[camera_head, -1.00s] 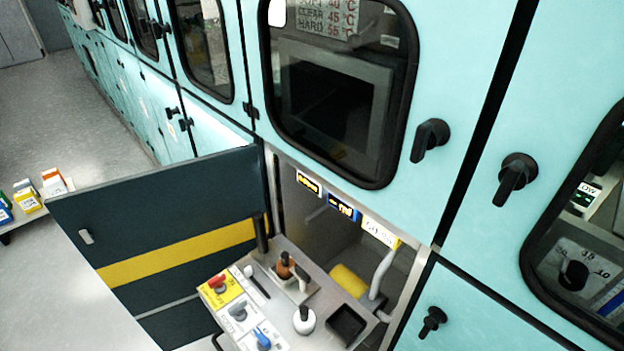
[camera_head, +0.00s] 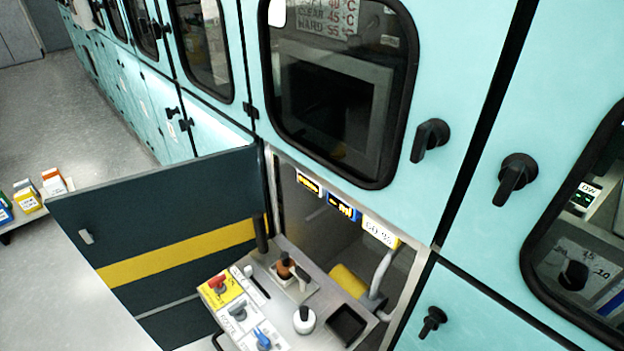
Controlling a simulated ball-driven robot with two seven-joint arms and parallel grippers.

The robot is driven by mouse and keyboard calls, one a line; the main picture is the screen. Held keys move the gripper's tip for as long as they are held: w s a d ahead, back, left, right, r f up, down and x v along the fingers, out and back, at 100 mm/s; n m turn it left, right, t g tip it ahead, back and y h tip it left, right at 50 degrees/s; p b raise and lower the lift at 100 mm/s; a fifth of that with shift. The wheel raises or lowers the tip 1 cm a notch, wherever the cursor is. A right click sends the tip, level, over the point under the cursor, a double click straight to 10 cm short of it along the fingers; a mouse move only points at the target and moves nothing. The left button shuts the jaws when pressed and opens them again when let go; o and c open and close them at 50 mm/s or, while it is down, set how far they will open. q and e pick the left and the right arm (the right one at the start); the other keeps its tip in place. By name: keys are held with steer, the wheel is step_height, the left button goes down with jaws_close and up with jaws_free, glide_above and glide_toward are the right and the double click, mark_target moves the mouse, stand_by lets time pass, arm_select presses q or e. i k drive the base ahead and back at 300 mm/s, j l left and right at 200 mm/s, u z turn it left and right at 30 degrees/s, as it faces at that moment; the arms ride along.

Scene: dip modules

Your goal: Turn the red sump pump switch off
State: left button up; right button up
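The red switch (camera_head: 217,283) sits on a yellow plate at the left end of a small control panel (camera_head: 290,262). The panel stands in an open lower bay of the turquoise cabinets. A grey switch (camera_head: 237,310) and a blue switch (camera_head: 262,339) sit on white plates below it. Which setting the red switch points to is too small to tell. Neither my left gripper nor my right gripper is in view.
The dark door (camera_head: 165,225) with a yellow stripe stands open left of the panel. A white-topped bottle (camera_head: 304,319), a black tray (camera_head: 346,325) and a brown-handled item (camera_head: 286,265) are on the panel. Small lit displays (camera_head: 342,208) hang above. Colored boxes (camera_head: 53,181) are at the far left.

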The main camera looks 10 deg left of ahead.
mark_target(216, 281)
steer(key=u, duration=1.05)
